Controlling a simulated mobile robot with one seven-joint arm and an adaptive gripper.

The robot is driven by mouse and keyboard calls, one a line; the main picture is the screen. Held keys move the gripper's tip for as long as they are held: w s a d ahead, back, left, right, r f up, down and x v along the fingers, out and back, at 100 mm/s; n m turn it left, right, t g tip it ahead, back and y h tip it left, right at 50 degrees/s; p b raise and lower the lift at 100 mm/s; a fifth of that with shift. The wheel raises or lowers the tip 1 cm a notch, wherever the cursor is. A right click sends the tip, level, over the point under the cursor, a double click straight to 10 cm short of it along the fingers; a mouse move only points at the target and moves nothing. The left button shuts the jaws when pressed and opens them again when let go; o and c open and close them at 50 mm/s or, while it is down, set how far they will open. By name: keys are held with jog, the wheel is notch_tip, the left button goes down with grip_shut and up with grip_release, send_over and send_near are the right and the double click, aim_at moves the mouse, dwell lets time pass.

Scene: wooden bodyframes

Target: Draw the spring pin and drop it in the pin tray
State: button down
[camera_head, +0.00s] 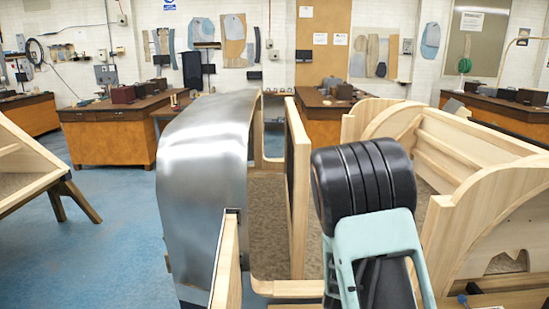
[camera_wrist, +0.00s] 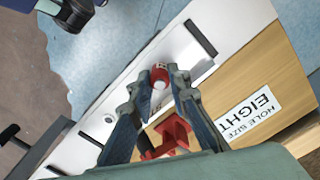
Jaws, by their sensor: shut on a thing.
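In the wrist view, my gripper (camera_wrist: 160,80) is shut on a small round red piece with a pale end face, which I take to be the spring pin's head (camera_wrist: 160,72). The fingertips lie on either side of it, above a white strip (camera_wrist: 193,68). The pin's shank is not visible, so I cannot tell how far it sits in a hole. A second red part (camera_wrist: 171,135) shows between the fingers, nearer the palm. My gripper is hidden in the head view behind my arm. I cannot make out a pin tray in either view.
A wooden panel labelled "HOLE SIZE EIGHT" (camera_wrist: 254,110) lies beside the white strip. A dark bar handle (camera_wrist: 201,38) is on the strip. In the head view, a curved metal panel (camera_head: 205,150) stands left, a wooden frame (camera_head: 455,205) right. Blue floor (camera_head: 110,240) is open at left.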

jog(key=shift+r+p, duration=0.6)
jog(key=shift+r, duration=0.1)
dwell(0.5)
jog(key=shift+r+p, duration=1.3)
jog(key=shift+r, duration=0.25)
